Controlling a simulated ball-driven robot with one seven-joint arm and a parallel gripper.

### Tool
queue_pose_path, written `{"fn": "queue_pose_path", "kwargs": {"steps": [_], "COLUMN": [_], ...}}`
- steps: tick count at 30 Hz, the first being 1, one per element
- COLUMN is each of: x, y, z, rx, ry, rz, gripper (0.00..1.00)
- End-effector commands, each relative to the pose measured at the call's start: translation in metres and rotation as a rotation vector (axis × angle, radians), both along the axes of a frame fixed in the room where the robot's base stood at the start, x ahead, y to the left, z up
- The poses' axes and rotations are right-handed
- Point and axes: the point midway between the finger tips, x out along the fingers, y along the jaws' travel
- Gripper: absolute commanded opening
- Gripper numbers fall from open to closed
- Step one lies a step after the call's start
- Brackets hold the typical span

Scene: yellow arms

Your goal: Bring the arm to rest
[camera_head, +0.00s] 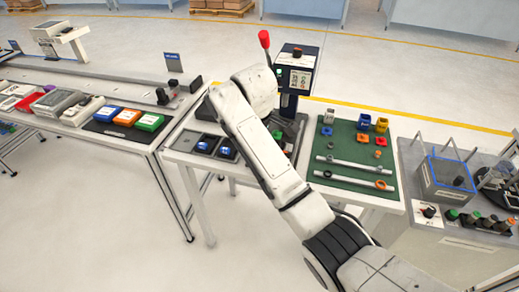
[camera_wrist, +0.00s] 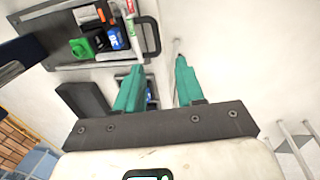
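My gripper (camera_wrist: 158,75) shows in the wrist view with two teal fingers standing apart. Nothing is held between them; a pale surface shows through the gap. In the head view my pale arm (camera_head: 255,140) rises from the bottom right, crosses the white table (camera_head: 182,157) and bends at the upper middle. My gripper is hidden behind the arm there. In the wrist view a dark tray (camera_wrist: 70,62) with green, blue and other small items lies beyond the fingers. Another dark tray with something blue is partly hidden behind the left finger.
A green mat (camera_head: 340,146) with rods, rings and coloured parts lies right of my arm. Dark trays (camera_head: 190,141) with blue items lie left of it. A post with a panel (camera_head: 296,75) and a red knob (camera_head: 264,40) stand behind. A bench (camera_head: 85,122) with coloured boxes is left.

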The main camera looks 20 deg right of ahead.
Motion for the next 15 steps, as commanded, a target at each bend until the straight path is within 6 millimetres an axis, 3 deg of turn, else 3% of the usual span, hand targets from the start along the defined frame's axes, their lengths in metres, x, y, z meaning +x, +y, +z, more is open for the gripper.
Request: {"fn": "queue_pose_path", "kwargs": {"steps": [10, 15], "x": [-0.001, -0.022], "y": [0.0, 0.001], "z": [-0.002, -0.031], "rx": [0.002, 0.036], "ry": [0.0, 0.005], "rz": [-0.001, -0.051], "gripper": [0.38, 0.38]}}
